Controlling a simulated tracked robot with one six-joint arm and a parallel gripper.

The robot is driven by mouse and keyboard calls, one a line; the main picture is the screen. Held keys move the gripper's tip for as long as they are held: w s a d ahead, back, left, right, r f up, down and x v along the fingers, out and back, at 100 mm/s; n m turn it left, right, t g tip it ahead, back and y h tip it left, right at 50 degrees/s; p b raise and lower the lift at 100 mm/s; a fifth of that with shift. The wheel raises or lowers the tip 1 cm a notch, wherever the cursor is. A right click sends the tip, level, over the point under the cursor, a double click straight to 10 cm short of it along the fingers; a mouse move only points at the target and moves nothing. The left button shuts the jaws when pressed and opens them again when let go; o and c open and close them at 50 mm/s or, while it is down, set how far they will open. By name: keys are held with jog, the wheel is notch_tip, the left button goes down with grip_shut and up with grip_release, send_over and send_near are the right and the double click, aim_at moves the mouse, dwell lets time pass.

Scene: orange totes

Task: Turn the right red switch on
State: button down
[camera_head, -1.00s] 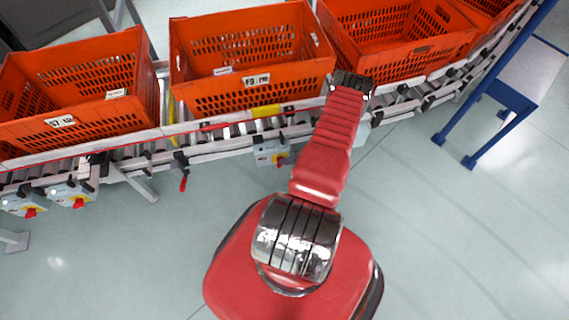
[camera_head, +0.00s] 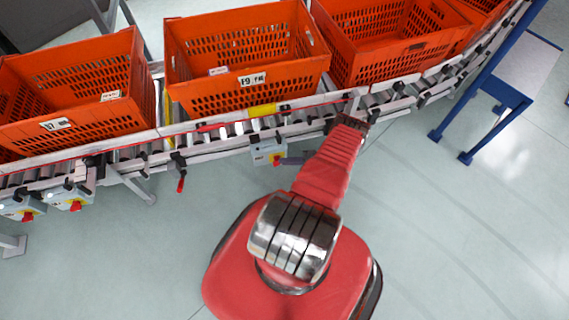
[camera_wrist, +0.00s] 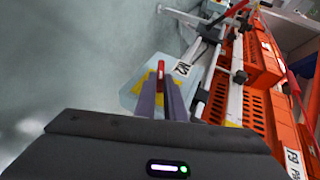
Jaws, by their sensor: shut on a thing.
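The right red switch (camera_head: 277,160) is on a grey box (camera_head: 262,152) under the conveyor rail, below the middle tote. In the wrist view the red switch (camera_wrist: 160,69) stands as a narrow bar, upright in the picture, in front of a yellow plate (camera_wrist: 145,84). My gripper (camera_wrist: 161,80) has one finger on each side of it and is shut on it. In the head view my gripper (camera_head: 283,160) reaches the box from the right, and its fingertips partly hide the switch.
Orange totes (camera_head: 245,95) stand on the roller conveyor (camera_head: 215,150). Two more boxes with red switches (camera_head: 75,205) (camera_head: 28,215) are at the far left. A red-tipped lever (camera_head: 181,185) hangs between. A blue stand (camera_head: 485,100) is at the right. The floor in front is clear.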

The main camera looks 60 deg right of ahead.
jog(key=shift+w+f, duration=0.15)
jog(key=shift+w, duration=0.1)
dwell(0.3)
jog(key=c, duration=1.8)
grip_release()
jog(key=shift+c, duration=0.2)
jog(key=shift+s, duration=0.1)
jog(key=v, duration=1.3)
jog(key=shift+s+d, duration=0.25)
jog(key=shift+s, duration=0.05)
